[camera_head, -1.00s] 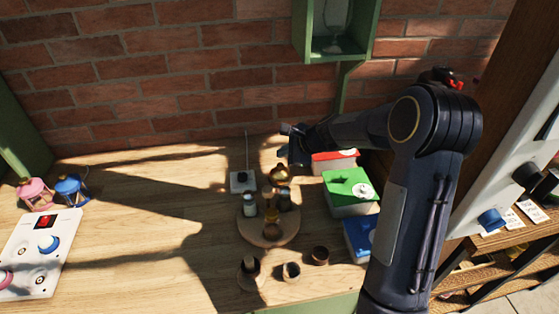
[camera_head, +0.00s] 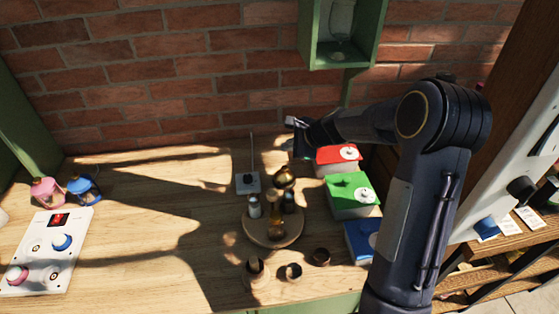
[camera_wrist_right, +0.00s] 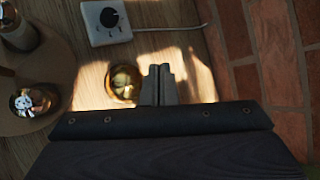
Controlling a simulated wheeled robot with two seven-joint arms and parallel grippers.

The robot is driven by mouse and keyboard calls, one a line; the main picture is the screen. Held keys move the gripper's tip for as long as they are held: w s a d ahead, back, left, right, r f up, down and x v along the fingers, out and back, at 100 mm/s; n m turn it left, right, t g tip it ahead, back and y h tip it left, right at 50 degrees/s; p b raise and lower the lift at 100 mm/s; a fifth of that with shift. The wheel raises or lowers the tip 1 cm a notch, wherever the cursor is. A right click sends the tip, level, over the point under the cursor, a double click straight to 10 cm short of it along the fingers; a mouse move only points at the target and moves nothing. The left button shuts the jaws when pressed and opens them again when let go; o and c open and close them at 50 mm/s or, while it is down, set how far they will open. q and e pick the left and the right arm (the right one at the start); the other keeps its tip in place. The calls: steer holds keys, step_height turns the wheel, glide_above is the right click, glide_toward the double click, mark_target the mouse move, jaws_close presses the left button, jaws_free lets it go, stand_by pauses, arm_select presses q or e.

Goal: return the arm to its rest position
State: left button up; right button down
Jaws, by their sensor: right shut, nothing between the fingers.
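My right arm (camera_head: 430,190) comes in from the lower right of the head view and bends left at the elbow. Its gripper (camera_head: 292,124) is over the back of the table, near the brick wall and left of the red box. In the right wrist view my right gripper (camera_wrist_right: 160,82) has its two fingers together with nothing between them. A shiny golden bottle top (camera_wrist_right: 124,82) shows beside the fingers, apart from them as far as I can tell. My left gripper is not in view.
A round wooden tray (camera_head: 257,236) holds several bottles. Red (camera_head: 334,168), green (camera_head: 348,204) and blue (camera_head: 358,240) boxes stand right of it. A white dial box (camera_head: 247,183) is behind the tray. A green wall shelf (camera_head: 312,40) hangs above. The table's left-middle (camera_head: 150,210) is clear.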

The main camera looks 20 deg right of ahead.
steer(key=s+a+r+n+g+y, duration=0.1)
steer(key=s+a+r+n, duration=0.2)
steer(key=s+r+n, duration=0.35)
steer(key=s+a+r+n, duration=0.3)
steer(key=s+r, duration=0.1)
steer(key=s, duration=0.5)
steer(key=s+a+f+n+g+h, duration=0.1)
steer(key=s+a+f+n, duration=0.2)
steer(key=s+n, duration=0.7)
steer(key=s, duration=1)
steer(key=shift+s+f+g, duration=0.15)
steer(key=shift+f+g, duration=0.05)
steer(key=shift+g, duration=0.1)
steer(key=shift+a, duration=0.1)
